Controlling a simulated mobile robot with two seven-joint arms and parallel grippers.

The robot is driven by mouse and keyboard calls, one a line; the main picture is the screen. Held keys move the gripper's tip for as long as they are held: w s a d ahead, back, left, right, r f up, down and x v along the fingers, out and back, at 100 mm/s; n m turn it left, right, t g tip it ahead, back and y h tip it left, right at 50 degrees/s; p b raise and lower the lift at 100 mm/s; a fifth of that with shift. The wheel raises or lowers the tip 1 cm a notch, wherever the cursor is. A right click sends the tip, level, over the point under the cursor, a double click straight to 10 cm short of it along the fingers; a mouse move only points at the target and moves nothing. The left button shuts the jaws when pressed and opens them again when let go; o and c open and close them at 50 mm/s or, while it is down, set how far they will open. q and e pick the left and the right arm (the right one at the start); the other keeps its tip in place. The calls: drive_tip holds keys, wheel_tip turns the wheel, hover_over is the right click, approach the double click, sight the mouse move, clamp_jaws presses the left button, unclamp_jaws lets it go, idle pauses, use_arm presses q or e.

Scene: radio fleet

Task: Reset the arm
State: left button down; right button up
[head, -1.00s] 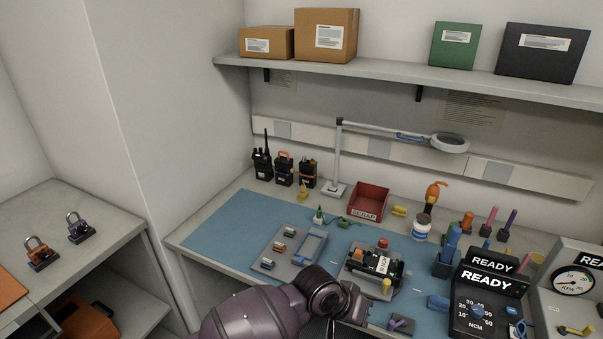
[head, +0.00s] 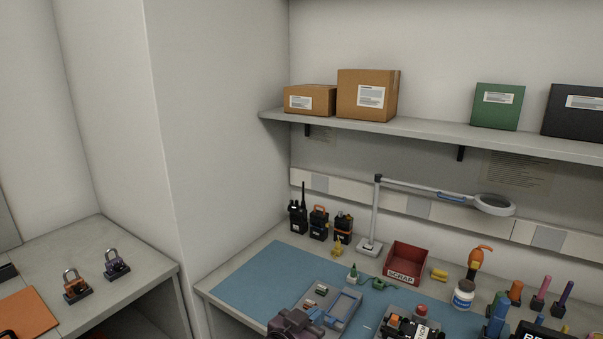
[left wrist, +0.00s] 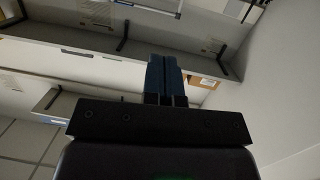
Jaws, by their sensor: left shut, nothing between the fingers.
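My left gripper (left wrist: 165,72) shows in the left wrist view with its two blue fingers together, shut and empty. It points toward a wall and shelf area, clear of any object.
Radios (head: 318,222), a lamp (head: 375,220), a red scrap bin (head: 407,262) and an open radio unit (head: 408,328) are on the bench. Two padlocks (head: 117,264) stand on the left side table. A shelf (head: 430,128) with boxes hangs above the bench.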

use_arm(q)
drive_tip(key=s+a+f+n+t+y, duration=0.1)
drive_tip(key=s+a+f+y, duration=0.15)
drive_tip(key=a, duration=0.35)
drive_tip(key=s+a+f+n+t+y, duration=0.1)
drive_tip(key=a+f, duration=0.2)
drive_tip(key=a, duration=0.3)
drive_tip(key=s+a+f+n+g+y+b, duration=0.1)
drive_tip(key=s+a+f+n+y, duration=0.1)
drive_tip(key=s+a+f, duration=0.6)
drive_tip(key=s+a+f+n+g+y+b, duration=0.1)
drive_tip(key=s+a+f+y, duration=0.3)
drive_tip(key=s+a+f, duration=0.4)
drive_tip(key=s+a+g, duration=0.1)
drive_tip(key=s+a, duration=0.1)
drive_tip(key=s, duration=0.2)
drive_tip(key=shift+s+a+n, duration=0.15)
drive_tip(key=shift+s+n, duration=0.1)
drive_tip(key=shift+n, duration=0.15)
use_arm(e)
drive_tip(key=shift+w+f, duration=0.35)
drive_tip(key=shift+f, duration=0.3)
drive_tip(key=shift+o, duration=0.3)
